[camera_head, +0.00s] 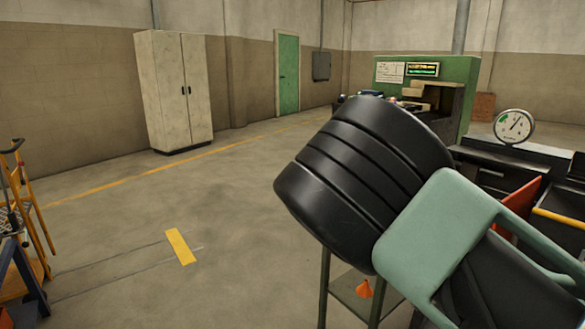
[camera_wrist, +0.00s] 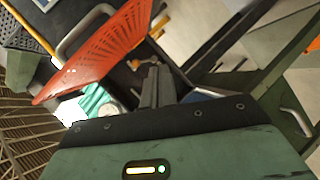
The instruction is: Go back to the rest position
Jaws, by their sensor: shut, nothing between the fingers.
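My gripper (camera_wrist: 157,84) shows in the wrist view, with its grey fingers together and nothing between them. It points over a dark surface beside a red perforated panel (camera_wrist: 105,52). I cannot tell how far its tips are from that surface. In the head view my arm fills the right of the picture and my gripper is hidden from sight.
A green furnace-like machine (camera_head: 463,72) stands at the back right, with a round dial gauge (camera_head: 514,126) nearer. A pale cabinet (camera_head: 176,92) stands by the back wall. An orange-framed cart (camera_head: 30,205) is at the left edge. The middle floor (camera_head: 200,200) is clear.

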